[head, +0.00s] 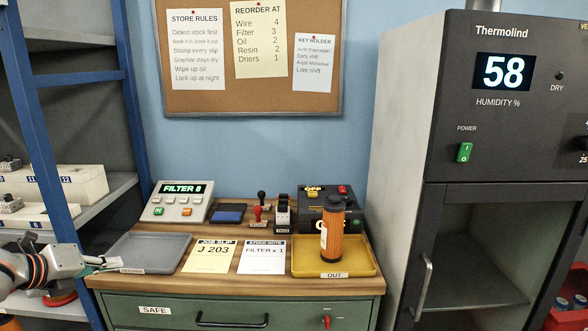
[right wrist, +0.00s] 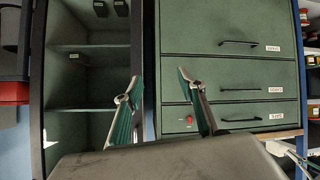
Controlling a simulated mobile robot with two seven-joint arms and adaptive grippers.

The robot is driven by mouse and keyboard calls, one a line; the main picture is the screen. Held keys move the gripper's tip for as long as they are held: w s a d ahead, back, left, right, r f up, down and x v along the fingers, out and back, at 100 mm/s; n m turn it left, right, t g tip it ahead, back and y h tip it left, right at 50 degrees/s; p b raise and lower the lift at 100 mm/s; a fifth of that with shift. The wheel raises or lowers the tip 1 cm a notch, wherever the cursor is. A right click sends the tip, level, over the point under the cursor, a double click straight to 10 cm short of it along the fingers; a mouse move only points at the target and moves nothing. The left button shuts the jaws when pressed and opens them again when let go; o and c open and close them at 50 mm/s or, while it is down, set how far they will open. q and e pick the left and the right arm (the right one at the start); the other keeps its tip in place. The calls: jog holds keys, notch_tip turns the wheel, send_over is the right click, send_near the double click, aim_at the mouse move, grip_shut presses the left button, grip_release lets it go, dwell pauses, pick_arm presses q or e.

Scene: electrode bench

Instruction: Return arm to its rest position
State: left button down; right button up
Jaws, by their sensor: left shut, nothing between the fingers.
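My left gripper (head: 112,263) comes in from the left of the head view. Its fingers are closed with nothing between them, at the front left edge of the grey tray (head: 158,246); whether they touch it I cannot tell. The tray is empty. My right gripper (right wrist: 160,88) shows only in the right wrist view. Its two fingers are apart with nothing between them, in front of a green drawer cabinet (right wrist: 225,60). My right arm is out of the head view.
The bench holds a keypad (head: 178,202), job slip (head: 210,257), stock note (head: 261,257), stamps (head: 260,212) and a yellow OUT tray (head: 306,270) with an orange filter (head: 333,230). A blue shelf post (head: 55,130) stands left. A grey drying cabinet (head: 400,150) stands right.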

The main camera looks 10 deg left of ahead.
pick_arm(q)
jog(key=shift+n+h, duration=0.3)
jog(key=shift+n, duration=0.6)
jog(key=f, duration=0.2)
jog(key=d+f, duration=0.1)
jog(key=f, duration=0.1)
jog(key=d+f, duration=0.1)
jog(key=shift+s+d+f, duration=0.15)
jog(key=shift+f, duration=0.25)
jog(key=s+d+f+n+h, duration=0.1)
jog(key=s+d+f+n, duration=0.35)
jog(key=f, duration=0.35)
jog(key=s+d+f+n, duration=0.3)
jog(key=d+f, duration=0.2)
jog(key=f, duration=0.3)
jog(key=s+d+f+n+y, duration=0.1)
jog(key=s+d+f+n, duration=1.3)
jog(key=d, duration=0.4)
jog(key=shift+s+n+g, duration=0.4)
jog(key=shift+s+n, duration=0.25)
jog(key=shift+s, duration=0.4)
pick_arm(e)
jog(key=shift+g, duration=0.5)
jog(key=s+f, duration=0.2)
jog(key=f, duration=0.1)
jog(key=shift+s+a+f, duration=0.1)
jog(key=shift+a+f, duration=0.05)
jog(key=shift+a, duration=0.2)
jog(key=shift+r, duration=0.25)
